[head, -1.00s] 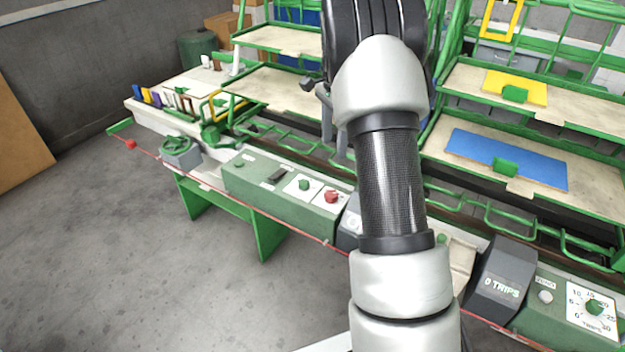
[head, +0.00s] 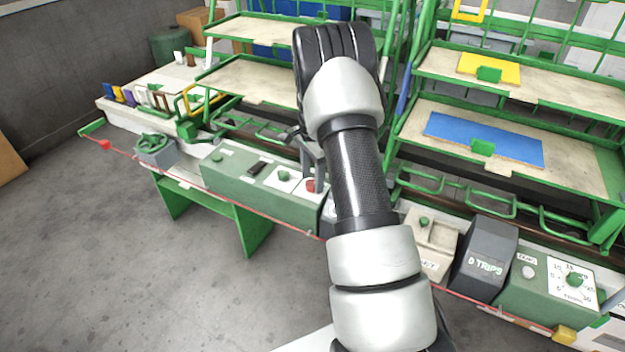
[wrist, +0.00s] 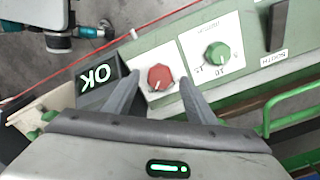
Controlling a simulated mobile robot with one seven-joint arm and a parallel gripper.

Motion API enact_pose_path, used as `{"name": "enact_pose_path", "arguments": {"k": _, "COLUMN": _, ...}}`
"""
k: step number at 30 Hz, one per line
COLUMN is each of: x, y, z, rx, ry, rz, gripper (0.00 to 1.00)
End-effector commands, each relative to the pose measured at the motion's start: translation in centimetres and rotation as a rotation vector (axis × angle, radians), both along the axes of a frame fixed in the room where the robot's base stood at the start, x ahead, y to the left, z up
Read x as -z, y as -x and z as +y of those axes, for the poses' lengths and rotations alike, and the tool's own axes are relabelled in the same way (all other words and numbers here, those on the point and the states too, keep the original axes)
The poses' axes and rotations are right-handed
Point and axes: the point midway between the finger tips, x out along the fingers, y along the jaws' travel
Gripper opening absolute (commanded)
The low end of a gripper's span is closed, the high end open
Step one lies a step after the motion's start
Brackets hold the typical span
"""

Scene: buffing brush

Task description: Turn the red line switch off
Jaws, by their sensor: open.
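The red switch knob (wrist: 160,78) sits on a white plate on the green control box in the wrist view. A white mark on it points towards the lower left there. In the head view the red knob (head: 310,186) shows just below my fingers, partly hidden. My gripper (wrist: 159,80) is open, with one finger at each side of the knob in the wrist view. I cannot tell whether the fingers touch it. My gripper (head: 308,158) is partly behind my arm in the head view.
A green knob (wrist: 217,54) and a dark lever (wrist: 276,26) are beside the red knob. A dark box showing OK (wrist: 97,75) stands close on the other side. A red cord (head: 270,220) runs along the bench front. Green rails and shelves (head: 480,140) rise behind.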

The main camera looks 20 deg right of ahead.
Motion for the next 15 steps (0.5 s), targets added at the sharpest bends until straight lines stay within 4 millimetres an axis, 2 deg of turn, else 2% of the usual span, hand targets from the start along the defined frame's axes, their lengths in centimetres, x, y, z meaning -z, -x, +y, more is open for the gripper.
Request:
{"name": "enact_pose_path", "arguments": {"k": 4, "x": 0.81, "y": 0.03, "z": 0.01, "rx": 0.000, "ry": 0.000, "rz": 0.001, "gripper": 0.51}}
{"name": "enact_pose_path", "arguments": {"k": 12, "x": 0.90, "y": 0.02, "z": 0.00, "rx": 0.000, "ry": 0.000, "rz": 0.000, "gripper": 0.51}}
{"name": "enact_pose_path", "arguments": {"k": 15, "x": 0.89, "y": 0.02, "z": 0.01, "rx": 0.000, "ry": 0.000, "rz": 0.000, "gripper": 0.34}}
